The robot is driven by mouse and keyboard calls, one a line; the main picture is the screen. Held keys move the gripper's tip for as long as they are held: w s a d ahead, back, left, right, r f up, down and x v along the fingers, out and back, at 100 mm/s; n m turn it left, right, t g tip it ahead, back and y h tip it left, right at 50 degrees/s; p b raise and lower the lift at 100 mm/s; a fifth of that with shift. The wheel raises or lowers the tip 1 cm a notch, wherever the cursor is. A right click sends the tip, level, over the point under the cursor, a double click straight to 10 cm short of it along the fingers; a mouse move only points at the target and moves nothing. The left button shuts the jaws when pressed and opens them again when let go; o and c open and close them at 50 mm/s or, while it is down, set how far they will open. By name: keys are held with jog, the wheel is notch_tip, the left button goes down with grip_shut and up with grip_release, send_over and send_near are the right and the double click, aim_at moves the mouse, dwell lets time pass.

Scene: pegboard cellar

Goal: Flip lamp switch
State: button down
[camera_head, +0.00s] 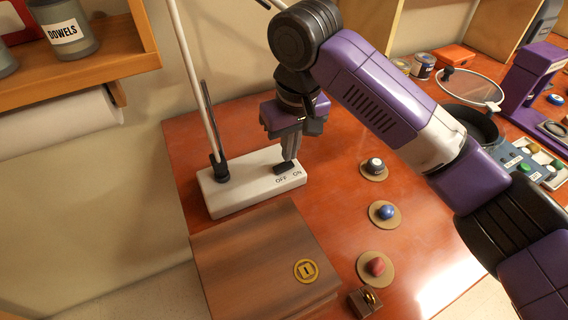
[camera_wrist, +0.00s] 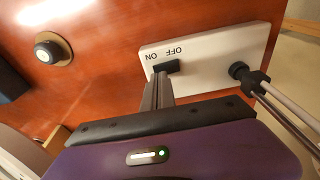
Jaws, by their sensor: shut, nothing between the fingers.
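The lamp base (camera_head: 246,186) is a long white block on the red-brown table, with a lamp pole (camera_head: 194,85) rising from its left end. Its black rocker switch (camera_head: 284,167) sits near the right end, beside the OFF and ON labels. My gripper (camera_head: 289,157) points down with its fingers together, right at the switch; whether they touch it is unclear. In the wrist view the closed fingers (camera_wrist: 157,95) reach the black switch (camera_wrist: 168,66) and overlap its ON-side end. The fingers hide part of the switch. The lamp's head is out of view.
A wooden box (camera_head: 250,255) with a yellow emblem stands in front of the lamp base. Black, blue (camera_head: 387,212) and red (camera_head: 376,266) knobs on round discs lie to the right. A shelf (camera_head: 100,65) and paper roll (camera_head: 62,128) are at the left.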

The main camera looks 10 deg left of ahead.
aim_at(289, 164)
jog(key=shift+f, duration=0.85)
dwell(0.3)
jog(key=shift+r, duration=0.1)
notch_tip(289, 164, up, 7)
jog(key=p, duration=0.7)
dwell(0.3)
dwell(0.4)
